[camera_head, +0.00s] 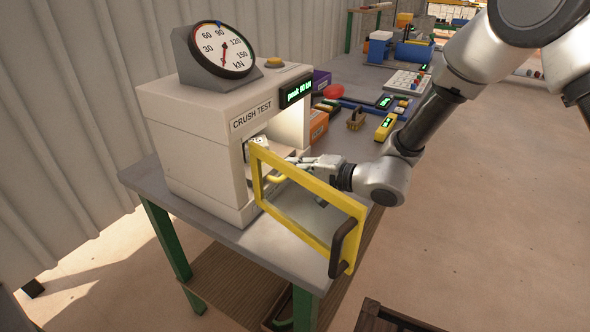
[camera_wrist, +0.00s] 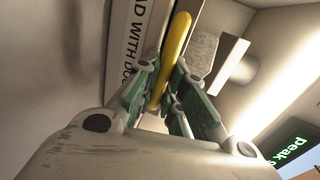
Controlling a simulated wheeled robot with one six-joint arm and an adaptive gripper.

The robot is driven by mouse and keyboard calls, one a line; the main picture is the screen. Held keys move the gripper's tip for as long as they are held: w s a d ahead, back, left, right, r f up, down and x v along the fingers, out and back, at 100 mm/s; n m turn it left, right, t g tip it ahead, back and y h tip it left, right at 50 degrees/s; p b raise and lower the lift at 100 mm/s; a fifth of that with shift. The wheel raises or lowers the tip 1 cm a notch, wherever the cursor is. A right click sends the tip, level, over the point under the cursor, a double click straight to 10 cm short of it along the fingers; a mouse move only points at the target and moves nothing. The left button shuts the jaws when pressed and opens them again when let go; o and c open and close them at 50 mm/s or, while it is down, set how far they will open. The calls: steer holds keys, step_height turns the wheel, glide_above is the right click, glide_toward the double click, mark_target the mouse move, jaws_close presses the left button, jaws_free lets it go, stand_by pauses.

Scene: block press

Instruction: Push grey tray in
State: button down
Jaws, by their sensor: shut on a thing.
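The white crush press (camera_head: 195,150) stands on the table with its yellow-framed door (camera_head: 305,205) swung open. My gripper (camera_head: 293,161) reaches into the press opening behind the door frame. In the wrist view its fingers (camera_wrist: 165,82) are shut on a yellow bar (camera_wrist: 174,50), which looks like the tray's handle. The grey tray (camera_head: 286,147) is partly visible in the opening, mostly hidden by the door frame and my gripper. How far out it stands is hard to tell. A rough grey block (camera_wrist: 200,52) shows beyond the fingers in the wrist view.
The open door sticks out over the table's front edge, its black handle (camera_head: 346,246) at the outer end. A dial gauge (camera_head: 222,50) and a lit green display (camera_head: 297,92) are on the press. An orange box (camera_head: 318,126) and several small items lie behind my gripper.

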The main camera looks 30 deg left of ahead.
steer(key=shift+a+r, duration=0.1)
steer(key=shift+a, duration=0.1)
steer(key=c, duration=1.7)
jaws_free()
steer(key=shift+o, duration=1.1)
steer(key=shift+a, duration=0.25)
steer(key=shift+d, duration=0.1)
steer(key=f+v, duration=0.1)
steer(key=v, duration=0.4)
steer(key=f+v, duration=0.1)
steer(key=v, duration=0.5)
steer(key=f+v, duration=0.1)
steer(key=v, duration=0.4)
steer(key=shift+d+f, duration=0.25)
steer(key=shift+d, duration=0.3)
steer(key=s+d+r+n+g, duration=0.1)
steer(key=s+d+r+g, duration=0.1)
steer(key=d, duration=0.3)
steer(key=s+d+r+n+g+h, duration=0.1)
steer(key=s+d+r, duration=0.3)
steer(key=d+r, duration=0.1)
steer(key=shift+s+d+n+g+h, duration=0.3)
steer(key=shift+d+n+g, duration=0.1)
steer(key=shift+d, duration=0.4)
steer(key=shift+r, duration=0.1)
steer(key=shift+c, duration=0.2)
